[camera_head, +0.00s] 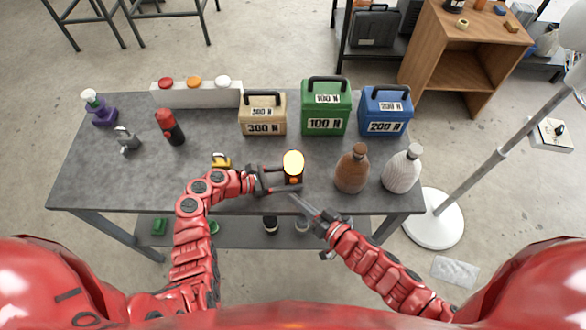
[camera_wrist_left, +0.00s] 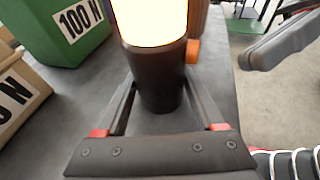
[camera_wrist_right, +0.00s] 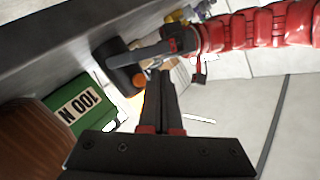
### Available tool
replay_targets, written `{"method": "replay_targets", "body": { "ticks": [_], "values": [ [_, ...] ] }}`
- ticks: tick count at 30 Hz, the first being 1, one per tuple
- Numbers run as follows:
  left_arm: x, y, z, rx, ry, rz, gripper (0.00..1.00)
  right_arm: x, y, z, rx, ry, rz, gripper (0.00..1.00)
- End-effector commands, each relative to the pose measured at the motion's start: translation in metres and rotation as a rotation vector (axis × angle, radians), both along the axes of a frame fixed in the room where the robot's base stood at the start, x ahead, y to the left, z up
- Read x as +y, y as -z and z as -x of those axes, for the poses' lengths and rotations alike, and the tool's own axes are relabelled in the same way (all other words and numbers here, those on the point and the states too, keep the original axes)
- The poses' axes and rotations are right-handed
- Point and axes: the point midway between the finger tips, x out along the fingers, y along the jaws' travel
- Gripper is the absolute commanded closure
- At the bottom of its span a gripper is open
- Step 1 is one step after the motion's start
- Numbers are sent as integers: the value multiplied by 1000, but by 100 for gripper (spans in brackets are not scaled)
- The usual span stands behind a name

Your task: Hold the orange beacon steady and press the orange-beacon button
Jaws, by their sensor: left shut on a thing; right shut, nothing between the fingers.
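The orange beacon (camera_head: 293,160) is upright, with a glowing yellow-white top and a black body, near the table's front edge. My left gripper (camera_head: 290,180) is shut around its black body, also seen in the left wrist view (camera_wrist_left: 160,90). I cannot tell whether its base touches the table. A small orange button (camera_head: 294,181) shows low on its side, and an orange part shows in the right wrist view (camera_wrist_right: 139,83). My right gripper (camera_head: 294,199) is shut and empty, in front of and slightly below the beacon, its tips pointing toward it and apart from it.
A white box (camera_head: 215,98) with red, orange and white buttons stands at the back. Tan (camera_head: 262,115), green (camera_head: 325,108) and blue (camera_head: 385,112) weight boxes stand behind the beacon. Brown (camera_head: 352,172) and white (camera_head: 402,170) bottles stand right. A red cylinder (camera_head: 169,127) stands left.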

Motion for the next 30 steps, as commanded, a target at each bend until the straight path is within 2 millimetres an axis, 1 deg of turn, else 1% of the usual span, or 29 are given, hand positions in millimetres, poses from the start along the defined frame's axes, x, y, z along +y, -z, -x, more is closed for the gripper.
{"method": "replay_targets", "body": {
  "ticks": [3,9,30],
  "values": [
    [0,0,0,0,0,-1,61,0,0,-14,-2,-1,1,100],
    [0,0,0,0,-1,-1,61,0,0,-25,-1,0,0,100],
    [0,0,0,0,-1,-1,61,0,0,-26,-1,1,-1,100]
  ]
}}
